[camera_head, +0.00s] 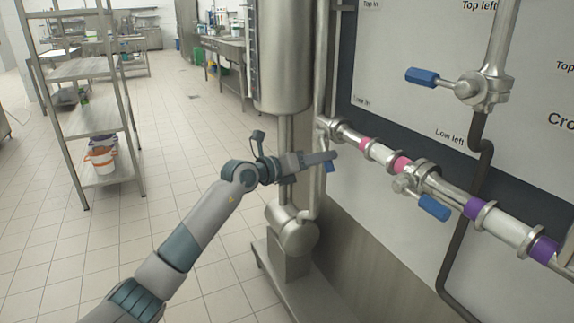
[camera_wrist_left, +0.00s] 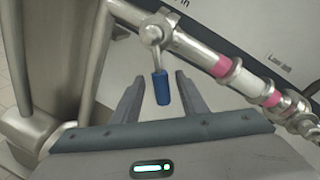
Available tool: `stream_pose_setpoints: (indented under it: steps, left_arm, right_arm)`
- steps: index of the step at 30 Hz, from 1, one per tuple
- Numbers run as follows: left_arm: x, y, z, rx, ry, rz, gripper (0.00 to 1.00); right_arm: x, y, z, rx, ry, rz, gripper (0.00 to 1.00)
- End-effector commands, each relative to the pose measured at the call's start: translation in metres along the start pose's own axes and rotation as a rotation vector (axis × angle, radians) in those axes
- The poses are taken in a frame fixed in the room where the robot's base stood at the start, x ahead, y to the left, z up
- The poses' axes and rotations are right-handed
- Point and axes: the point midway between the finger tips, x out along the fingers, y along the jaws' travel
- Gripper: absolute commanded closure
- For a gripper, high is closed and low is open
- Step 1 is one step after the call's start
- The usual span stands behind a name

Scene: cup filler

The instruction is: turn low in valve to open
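The low in valve's blue handle (camera_head: 329,166) shows in part behind my left gripper, near the left end of the steel pipe. In the left wrist view the blue handle (camera_wrist_left: 161,88) hangs down from the valve body (camera_wrist_left: 152,33). My left gripper (camera_head: 333,157) reaches it from the left. Its two fingers (camera_wrist_left: 159,78) are apart, with the handle's lower part between them and a gap on each side. I cannot tell how deep the handle sits between the fingers. My right gripper is not in view.
Another blue-handled valve (camera_head: 433,207) sits further right on the pipe. A third blue handle (camera_head: 422,76) is higher up, near the low left label. A steel tank (camera_head: 283,60) and pump (camera_head: 292,231) stand close by my left arm. Open floor lies left.

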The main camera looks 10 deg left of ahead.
Motion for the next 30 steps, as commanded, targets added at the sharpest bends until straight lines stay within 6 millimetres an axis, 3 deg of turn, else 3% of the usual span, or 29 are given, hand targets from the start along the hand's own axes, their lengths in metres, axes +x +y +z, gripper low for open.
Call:
stream_pose_setpoints:
  steps: [9, 15, 21, 30]
  left_arm:
    - [-0.066, 0.001, -0.001, 0.001, 0.001, 0.002, 0.61]
    - [-0.095, 0.001, 0.000, 0.000, 0.000, 0.001, 0.61]
    - [-0.109, 0.001, -0.001, 0.000, 0.002, 0.001, 0.61]
    - [-0.110, 0.000, -0.001, 0.000, 0.001, 0.000, 0.61]
  right_arm:
    - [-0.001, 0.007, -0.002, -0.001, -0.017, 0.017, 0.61]
    - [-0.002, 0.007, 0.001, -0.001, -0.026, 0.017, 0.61]
    - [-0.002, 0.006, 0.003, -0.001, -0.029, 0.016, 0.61]
    - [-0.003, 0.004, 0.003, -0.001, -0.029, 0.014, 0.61]
